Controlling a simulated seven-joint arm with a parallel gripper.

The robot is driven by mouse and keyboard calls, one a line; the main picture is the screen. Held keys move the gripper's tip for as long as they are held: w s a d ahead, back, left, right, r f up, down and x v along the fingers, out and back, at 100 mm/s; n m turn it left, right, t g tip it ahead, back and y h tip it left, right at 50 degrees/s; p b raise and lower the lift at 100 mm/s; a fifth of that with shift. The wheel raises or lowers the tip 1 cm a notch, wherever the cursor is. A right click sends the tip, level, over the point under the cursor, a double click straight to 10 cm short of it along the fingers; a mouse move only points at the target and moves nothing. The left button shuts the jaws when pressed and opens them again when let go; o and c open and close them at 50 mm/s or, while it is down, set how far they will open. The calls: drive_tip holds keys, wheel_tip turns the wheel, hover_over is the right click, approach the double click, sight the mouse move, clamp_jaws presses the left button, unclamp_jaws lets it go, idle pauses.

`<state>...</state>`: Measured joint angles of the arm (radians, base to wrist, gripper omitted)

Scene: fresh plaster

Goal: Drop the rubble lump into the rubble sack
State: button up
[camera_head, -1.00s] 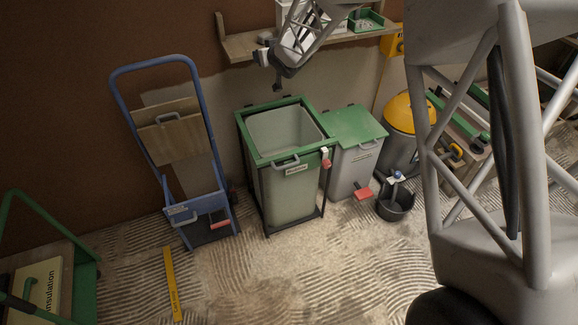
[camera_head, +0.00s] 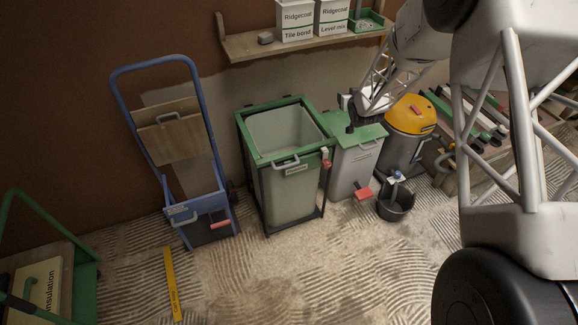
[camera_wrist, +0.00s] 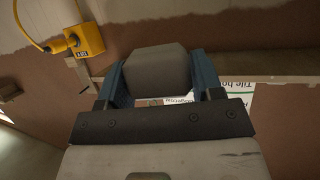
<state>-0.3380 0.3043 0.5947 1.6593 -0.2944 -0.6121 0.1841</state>
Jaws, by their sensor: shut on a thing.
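A grey, rounded block, which looks like the rubble lump (camera_wrist: 157,72), sits between the two blue fingers of my gripper (camera_wrist: 160,82) in the wrist view. My gripper is shut on it. In the head view my gripper (camera_head: 351,117) shows in front of the green-lidded bin, right of the open sack; the lump cannot be made out there. What seems to be the rubble sack (camera_head: 292,195) is a pale grey-green liner hanging open-topped in a green-rimmed frame. Its front label is too small to read.
The green-lidded bin (camera_head: 350,172) stands right of the sack, with a yellow-topped vacuum (camera_head: 410,115) and black bucket (camera_head: 397,207) beyond. A blue hand truck (camera_head: 190,205) stands left. Floor in front is mostly clear.

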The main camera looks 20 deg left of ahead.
drive_tip(key=d+f+m+t+h, duration=0.1)
drive_tip(key=d+f+h, duration=0.1)
drive_tip(key=d+f, duration=0.5)
drive_tip(key=d+f+m+h, duration=0.1)
drive_tip(key=d+f+m, duration=0.15)
drive_tip(key=d, duration=0.75)
drive_tip(key=d+f+m+t+h, duration=0.1)
drive_tip(key=d+f+h, duration=0.1)
drive_tip(key=d+f, duration=0.5)
drive_tip(key=w+a+r+n+g+y, duration=0.2)
drive_tip(key=a+n+y, duration=0.1)
drive_tip(key=a, duration=0.5)
drive_tip(key=w+a+r+n+g+y, duration=0.1)
drive_tip(key=w+a+n+y, duration=0.2)
drive_tip(key=a, duration=0.6)
drive_tip(key=w+a+r+n+g+y, duration=0.2)
drive_tip(key=a+n+y, duration=0.1)
drive_tip(key=a, duration=0.5)
drive_tip(key=s+a+f+n+g, duration=0.1)
drive_tip(key=s+a+n+g, duration=0.1)
drive_tip(key=a, duration=0.6)
drive_tip(key=s+a+f+n+g+y, duration=0.1)
drive_tip(key=s+a+f+n+g, duration=0.1)
drive_tip(key=a, duration=0.5)
drive_tip(key=s+a+f+n+g+y, duration=0.1)
drive_tip(key=s+a+n+g, duration=0.3)
drive_tip(key=a, duration=0.4)
drive_tip(key=shift+a+f+n+g, duration=0.35)
drive_tip(key=shift+n+g, duration=0.4)
drive_tip(key=shift+g, duration=0.65)
